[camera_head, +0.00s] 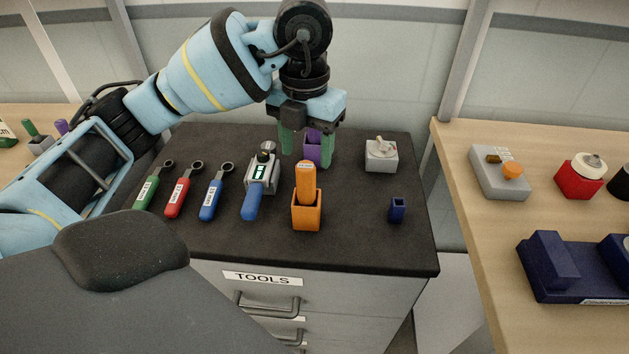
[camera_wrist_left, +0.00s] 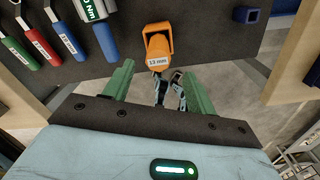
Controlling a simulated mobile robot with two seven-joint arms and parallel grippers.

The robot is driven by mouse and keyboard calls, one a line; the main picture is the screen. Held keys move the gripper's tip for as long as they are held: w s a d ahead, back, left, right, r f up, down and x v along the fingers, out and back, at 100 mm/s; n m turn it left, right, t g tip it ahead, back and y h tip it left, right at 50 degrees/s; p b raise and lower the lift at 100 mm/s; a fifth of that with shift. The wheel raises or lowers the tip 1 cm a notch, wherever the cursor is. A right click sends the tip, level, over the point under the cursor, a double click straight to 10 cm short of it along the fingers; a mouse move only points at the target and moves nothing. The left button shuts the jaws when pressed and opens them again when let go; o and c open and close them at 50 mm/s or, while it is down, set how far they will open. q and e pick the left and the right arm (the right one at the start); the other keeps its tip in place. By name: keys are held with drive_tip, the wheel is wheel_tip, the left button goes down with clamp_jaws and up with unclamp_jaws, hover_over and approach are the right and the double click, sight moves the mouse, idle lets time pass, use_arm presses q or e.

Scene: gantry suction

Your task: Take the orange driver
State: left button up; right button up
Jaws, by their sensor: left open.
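The orange driver (camera_head: 306,181) stands upright in an orange holder (camera_head: 306,213) on the black tool cabinet top. In the left wrist view the driver (camera_wrist_left: 157,50) shows its labelled end, reading 13 mm, beyond the fingertips. My left gripper (camera_head: 306,145) has green fingers. It is open and hangs over the back of the cabinet top, behind the driver, with nothing between the fingers. It also shows in the left wrist view (camera_wrist_left: 158,85). The purple holder (camera_head: 312,148) shows behind and between the fingers in the head view. My right gripper is not in view.
Green (camera_head: 147,188), red (camera_head: 178,193) and blue (camera_head: 210,196) wrenches lie left on the cabinet top. A blue-handled torque tool (camera_head: 252,201) lies beside the orange holder. A small blue holder (camera_head: 397,210) and a grey box (camera_head: 381,156) stand right. A wooden bench (camera_head: 460,175) lies further right.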

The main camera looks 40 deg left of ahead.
sight(305, 166)
use_arm(q)
drive_tip(key=shift+w, duration=0.1)
drive_tip(key=shift+s+f, duration=0.15)
drive_tip(key=shift+s, duration=0.1)
drive_tip(key=shift+s+f, duration=0.25)
drive_tip(key=shift+f, duration=0.55)
drive_tip(key=shift+w+f, duration=0.2)
drive_tip(key=shift+f, duration=0.15)
drive_tip(key=shift+w+a+f, duration=0.1)
drive_tip(key=shift+w+f, duration=0.05)
drive_tip(key=shift+f, duration=1.15)
drive_tip(key=shift+w+a+f, duration=0.1)
drive_tip(key=shift+f, duration=1.15)
drive_tip(key=shift+c, duration=0.3)
